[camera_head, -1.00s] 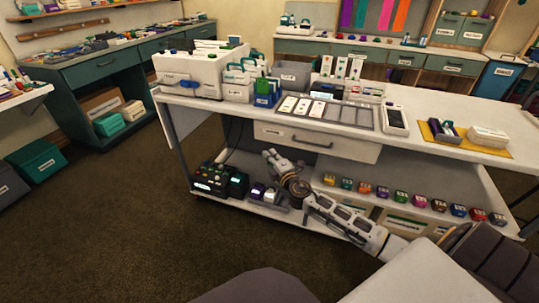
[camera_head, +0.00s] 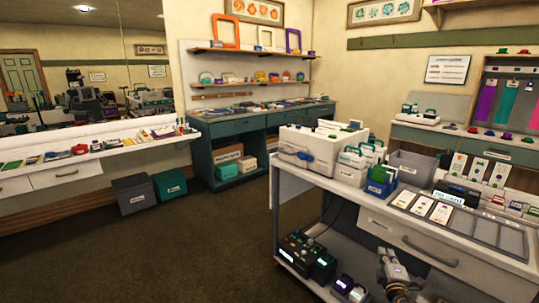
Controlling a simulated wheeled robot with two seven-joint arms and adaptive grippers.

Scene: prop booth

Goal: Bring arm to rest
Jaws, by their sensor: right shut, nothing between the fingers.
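My right gripper (camera_head: 388,264) shows at the lower right, in front of the workbench cart and low, near the level of its bottom shelf. It is shut and empty. Part of my right arm runs out of the bottom edge of the picture below it. My left gripper and left arm are not in view.
The white cart (camera_head: 300,186) has a card tray (camera_head: 485,228), a grey bin (camera_head: 412,166) and a white box (camera_head: 318,150) on top. Black devices (camera_head: 302,252) sit on its lower shelf. Two lidded bins (camera_head: 134,194) stand by the left counter. The carpet (camera_head: 190,255) between is clear.

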